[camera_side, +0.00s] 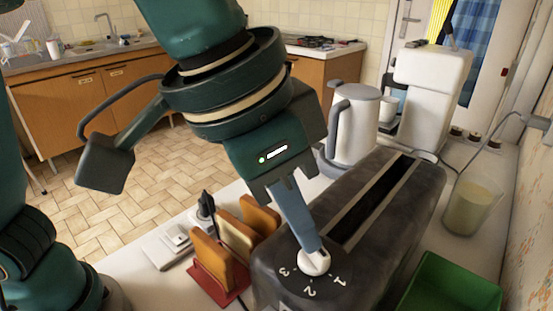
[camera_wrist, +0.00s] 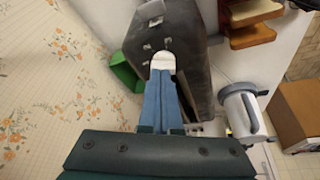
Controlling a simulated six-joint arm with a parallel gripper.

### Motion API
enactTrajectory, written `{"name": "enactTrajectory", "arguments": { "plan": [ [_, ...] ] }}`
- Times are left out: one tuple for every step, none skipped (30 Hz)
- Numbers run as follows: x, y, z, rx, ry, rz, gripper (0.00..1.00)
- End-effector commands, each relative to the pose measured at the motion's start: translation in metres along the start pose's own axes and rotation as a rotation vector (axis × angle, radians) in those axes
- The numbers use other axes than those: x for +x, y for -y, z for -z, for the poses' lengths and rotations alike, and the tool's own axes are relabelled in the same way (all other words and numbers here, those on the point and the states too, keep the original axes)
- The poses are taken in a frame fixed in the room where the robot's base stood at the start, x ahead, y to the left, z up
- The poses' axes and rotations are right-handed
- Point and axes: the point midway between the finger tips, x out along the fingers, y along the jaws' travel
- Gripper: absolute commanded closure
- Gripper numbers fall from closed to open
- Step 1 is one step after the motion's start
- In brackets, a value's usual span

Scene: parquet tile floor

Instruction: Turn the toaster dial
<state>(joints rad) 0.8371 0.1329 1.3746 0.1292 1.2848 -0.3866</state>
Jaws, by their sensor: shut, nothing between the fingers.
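The toaster (camera_side: 385,230) is a dark grey box with a long slot on top, standing on the white counter. Its white dial (camera_side: 314,262) sits on top at the near end, with the marks 1, 2 and 3 around it. My gripper (camera_side: 318,247) points down at the dial, its blue fingers shut with nothing between them. The fingertips are at the dial and appear to touch it. In the wrist view the shut fingers (camera_wrist: 161,82) reach to the white dial (camera_wrist: 163,62) on the toaster (camera_wrist: 190,50), and they hide part of it.
A toast rack (camera_side: 220,270) with bread slices stands left of the toaster. A white kettle (camera_side: 355,125) and a coffee machine (camera_side: 430,95) are behind it. A green bin (camera_side: 450,285) and a cup of pale liquid (camera_side: 470,205) are to the right.

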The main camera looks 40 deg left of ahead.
Motion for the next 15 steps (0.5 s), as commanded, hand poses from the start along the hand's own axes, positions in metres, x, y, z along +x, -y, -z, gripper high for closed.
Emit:
{"name": "enactTrajectory", "arguments": {
  "plan": [
    [-0.007, -0.002, -0.001, 0.001, 0.004, -0.005, 1.00],
    [-0.010, -0.003, -0.002, 0.001, 0.008, -0.006, 1.00],
    [-0.014, -0.004, -0.003, 0.001, 0.013, -0.008, 1.00],
    [-0.017, -0.004, -0.004, 0.001, 0.018, -0.009, 1.00],
    [-0.019, -0.004, -0.004, 0.001, 0.020, -0.010, 0.96],
    [-0.022, -0.005, -0.005, 0.003, 0.024, -0.011, 0.81],
    [-0.023, -0.005, -0.006, 0.009, 0.026, -0.012, 0.69],
    [-0.024, -0.005, -0.007, 0.021, 0.029, -0.012, 0.58],
    [-0.025, -0.005, -0.008, 0.046, 0.034, -0.012, 0.55],
    [-0.026, -0.005, -0.009, 0.075, 0.037, -0.014, 0.55],
    [-0.026, -0.006, -0.010, 0.113, 0.043, -0.018, 0.55],
    [-0.028, -0.008, -0.012, 0.176, 0.051, -0.028, 0.55],
    [-0.029, -0.009, -0.013, 0.232, 0.057, -0.037, 0.55],
    [-0.030, -0.011, -0.015, 0.294, 0.064, -0.050, 0.55],
    [-0.032, -0.014, -0.016, 0.382, 0.075, -0.071, 0.55]
  ]
}}
